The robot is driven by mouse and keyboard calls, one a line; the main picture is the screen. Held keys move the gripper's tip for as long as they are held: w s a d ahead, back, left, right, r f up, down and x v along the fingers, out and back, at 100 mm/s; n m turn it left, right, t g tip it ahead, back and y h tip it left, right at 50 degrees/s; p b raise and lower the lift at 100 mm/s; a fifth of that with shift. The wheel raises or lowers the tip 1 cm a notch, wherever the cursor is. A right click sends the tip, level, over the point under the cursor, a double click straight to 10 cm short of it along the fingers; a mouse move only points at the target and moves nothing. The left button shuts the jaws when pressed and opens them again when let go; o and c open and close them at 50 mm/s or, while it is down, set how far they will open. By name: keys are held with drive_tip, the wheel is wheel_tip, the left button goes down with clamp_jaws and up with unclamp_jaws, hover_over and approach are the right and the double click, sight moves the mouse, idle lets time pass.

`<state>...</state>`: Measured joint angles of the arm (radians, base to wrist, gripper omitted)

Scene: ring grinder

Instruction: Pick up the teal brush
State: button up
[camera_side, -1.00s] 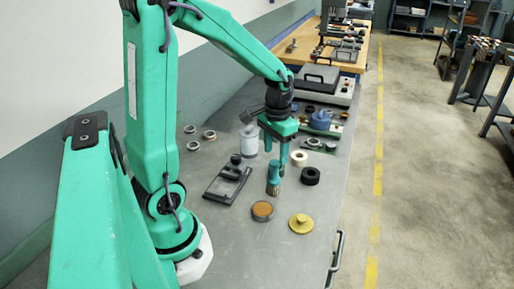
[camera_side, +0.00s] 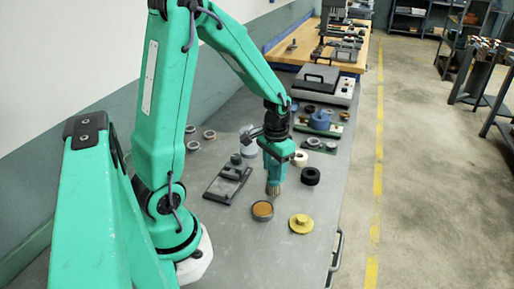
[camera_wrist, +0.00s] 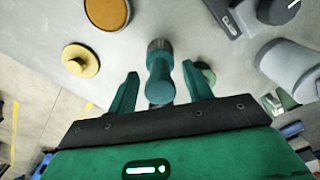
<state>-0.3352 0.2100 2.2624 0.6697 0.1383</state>
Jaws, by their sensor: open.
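The teal brush (camera_wrist: 160,80) stands upright on the grey bench, bristles down, its rounded handle top toward the wrist camera. My gripper (camera_wrist: 161,82) is open, with one finger on each side of the brush handle. A gap shows between each finger and the handle in the wrist view. In the side view my gripper (camera_side: 275,178) is lowered over the brush, and only the brush's bristles (camera_side: 273,189) show clearly below the fingers. The handle is mostly hidden there.
Near the brush are an orange-topped round tin (camera_side: 262,210), a yellow disc with a knob (camera_side: 301,223), a black ring (camera_side: 310,176), a dark device (camera_side: 227,186) and a grey-white canister (camera_wrist: 290,68). The bench front right is bare.

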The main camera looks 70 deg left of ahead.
drive_tip(key=shift+f, duration=0.85)
drive_tip(key=shift+c, duration=0.4)
drive_tip(key=c, duration=1)
